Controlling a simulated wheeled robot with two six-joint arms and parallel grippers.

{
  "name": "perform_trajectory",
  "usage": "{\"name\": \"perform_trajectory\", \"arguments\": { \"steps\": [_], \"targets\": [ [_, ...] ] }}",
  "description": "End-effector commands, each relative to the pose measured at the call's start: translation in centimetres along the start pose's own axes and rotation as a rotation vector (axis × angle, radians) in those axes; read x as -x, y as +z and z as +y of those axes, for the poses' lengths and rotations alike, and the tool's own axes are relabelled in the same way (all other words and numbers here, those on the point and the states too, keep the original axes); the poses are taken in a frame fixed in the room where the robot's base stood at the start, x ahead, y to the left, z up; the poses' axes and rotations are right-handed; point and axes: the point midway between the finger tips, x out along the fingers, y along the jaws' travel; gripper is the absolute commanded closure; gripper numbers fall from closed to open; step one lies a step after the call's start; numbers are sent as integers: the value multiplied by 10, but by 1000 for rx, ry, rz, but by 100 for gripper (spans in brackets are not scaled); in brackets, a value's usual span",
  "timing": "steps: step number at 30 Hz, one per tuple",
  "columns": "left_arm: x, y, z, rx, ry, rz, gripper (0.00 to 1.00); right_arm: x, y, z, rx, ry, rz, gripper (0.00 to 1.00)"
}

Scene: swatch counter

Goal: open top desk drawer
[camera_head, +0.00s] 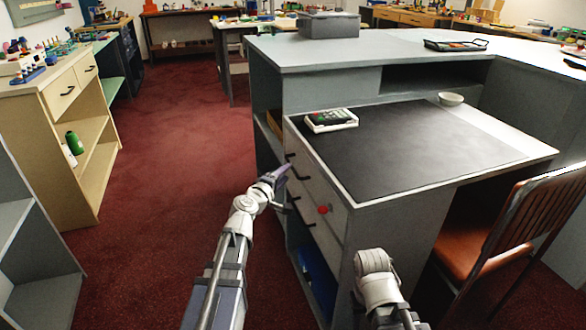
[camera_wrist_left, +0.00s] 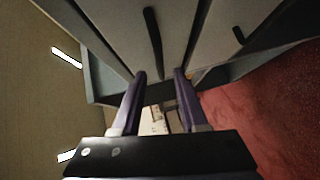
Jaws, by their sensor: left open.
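The grey desk (camera_head: 215,0) is absent from that far corner; the desk with the dark top (camera_head: 420,150) stands at centre right, its pale drawer fronts facing left. The top drawer (camera_head: 318,188) looks shut, with a dark bar handle (camera_head: 303,176) partly hidden by my gripper. My left gripper (camera_head: 284,172) is at this handle, its fingers pointing toward the drawer front. In the left wrist view the gripper (camera_wrist_left: 160,73) is open, and a black handle (camera_wrist_left: 152,40) shows just past and between the fingertips. I cannot tell whether they touch. My right gripper is not in view.
A chair (camera_head: 500,230) stands right. Red carpet (camera_head: 170,150) is clear at left.

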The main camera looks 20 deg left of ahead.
Motion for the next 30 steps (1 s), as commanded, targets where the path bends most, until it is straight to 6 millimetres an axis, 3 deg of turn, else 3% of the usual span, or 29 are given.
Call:
{"name": "perform_trajectory", "arguments": {
  "steps": [10, 20, 30],
  "targets": [
    [-55, 0, -1, -1, 0, -2, 57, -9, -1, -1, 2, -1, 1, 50],
    [-61, 1, 0, -1, 0, -1, 57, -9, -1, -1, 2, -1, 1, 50],
    [-61, 0, 0, -1, 0, -1, 93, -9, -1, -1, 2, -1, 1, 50]
  ]
}}
